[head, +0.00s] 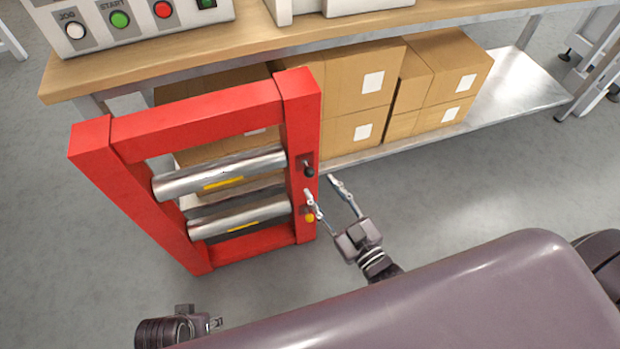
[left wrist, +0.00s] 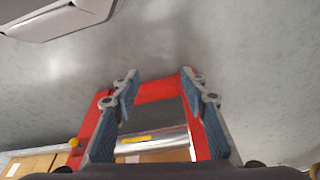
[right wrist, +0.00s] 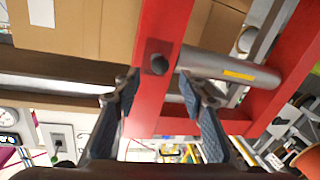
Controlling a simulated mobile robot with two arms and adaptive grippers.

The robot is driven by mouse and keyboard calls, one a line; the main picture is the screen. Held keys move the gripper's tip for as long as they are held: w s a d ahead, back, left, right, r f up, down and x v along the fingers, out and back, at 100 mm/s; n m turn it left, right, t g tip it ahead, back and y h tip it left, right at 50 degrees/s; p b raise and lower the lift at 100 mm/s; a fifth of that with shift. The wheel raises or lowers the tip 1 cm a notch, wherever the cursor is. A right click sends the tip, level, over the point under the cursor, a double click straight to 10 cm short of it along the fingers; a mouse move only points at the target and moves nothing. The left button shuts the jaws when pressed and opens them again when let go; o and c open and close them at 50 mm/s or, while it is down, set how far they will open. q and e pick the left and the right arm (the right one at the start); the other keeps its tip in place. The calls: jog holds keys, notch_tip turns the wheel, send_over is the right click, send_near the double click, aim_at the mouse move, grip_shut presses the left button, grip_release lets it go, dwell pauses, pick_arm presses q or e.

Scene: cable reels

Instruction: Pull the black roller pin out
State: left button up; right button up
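The black roller pin (head: 309,171) sticks out of the right post of a red frame (head: 195,122), beside the end of the upper steel roller (head: 222,174). In the right wrist view the black pin's round head (right wrist: 159,64) shows between and just beyond my fingertips. My right gripper (head: 322,190) is open and empty, close to the post and apart from the pin. My left gripper (head: 214,322) is low at the bottom of the head view. The left wrist view shows its fingers (left wrist: 165,95) spread and empty, with the red frame beyond them.
A yellow pin (head: 309,217) sits below the black one, by the lower roller (head: 240,217). A wooden bench (head: 300,40) carries a control box (head: 130,18). Cardboard boxes (head: 365,75) stand on its lower metal shelf (head: 520,85). The floor right of the frame is clear.

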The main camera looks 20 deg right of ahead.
aim_at(312, 176)
jog(key=x, duration=0.5)
jog(key=shift+w+f+b, duration=0.1)
jog(key=shift+w+b, duration=0.05)
jog(key=shift+b, duration=0.15)
pick_arm(q)
notch_tip(312, 176, up, 2)
jog(key=shift+w+r, duration=0.15)
jog(key=shift+r, duration=0.1)
pick_arm(e)
grip_shut()
